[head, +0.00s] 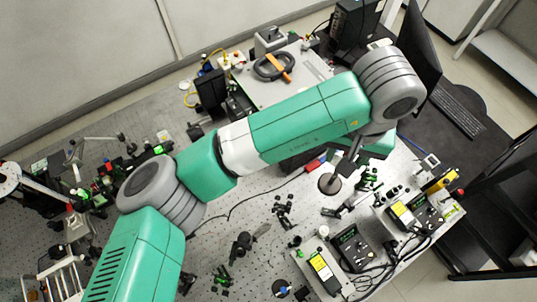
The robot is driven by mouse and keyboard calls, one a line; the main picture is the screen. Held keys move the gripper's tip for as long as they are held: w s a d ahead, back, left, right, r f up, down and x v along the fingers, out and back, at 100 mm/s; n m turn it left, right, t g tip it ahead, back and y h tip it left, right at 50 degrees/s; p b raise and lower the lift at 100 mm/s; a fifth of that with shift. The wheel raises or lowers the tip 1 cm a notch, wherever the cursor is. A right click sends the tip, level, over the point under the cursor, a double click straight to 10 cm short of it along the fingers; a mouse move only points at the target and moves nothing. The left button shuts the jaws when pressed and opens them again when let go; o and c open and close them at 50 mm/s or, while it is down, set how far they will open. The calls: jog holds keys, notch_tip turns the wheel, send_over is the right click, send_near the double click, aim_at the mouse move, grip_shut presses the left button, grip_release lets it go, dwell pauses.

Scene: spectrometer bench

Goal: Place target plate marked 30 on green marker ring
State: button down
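My green and grey arm reaches across the bench from the lower left, with its wrist at the upper right. My gripper (348,163) is partly visible below the wrist, over the right part of the bench. It is too small and too covered by the arm to tell whether it is open or shut. A round dark brown disc (330,184) lies just below and left of it; I cannot tell whether they touch. I cannot make out a plate marked 30 or a green marker ring. Both may be hidden by my arm or too small to see.
The perforated optical bench (240,205) carries many small black and green mounts. Boxes with yellow labels (324,268) and cables crowd the lower right. A monitor (418,50) and keyboard (455,105) stand at the upper right. A black ring with an orange piece (274,66) lies at the top.

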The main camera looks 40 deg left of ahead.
jog(key=s+a+f+n+b, duration=0.1)
jog(key=s+a+f+n, duration=0.3)
jog(key=a+f, duration=0.55)
jog(key=s+a+f+n+b, duration=0.1)
jog(key=s+a+f+n, duration=0.35)
jog(key=s+f, duration=0.5)
jog(key=s+a+f+n, duration=0.4)
jog(key=s+a+f, duration=0.2)
jog(key=s+f, duration=0.35)
jog(key=w+a+f, duration=0.2)
jog(key=w+a, duration=0.2)
jog(key=a, duration=0.2)
jog(key=w+a+f, duration=0.3)
jog(key=w+a, duration=0.1)
jog(key=a, duration=0.3)
jog(key=shift+a+p, duration=0.3)
jog(key=shift+p, duration=0.05)
jog(key=shift+f, duration=0.15)
jog(key=c, duration=0.8)
grip_release()
jog(key=shift+o, duration=0.3)
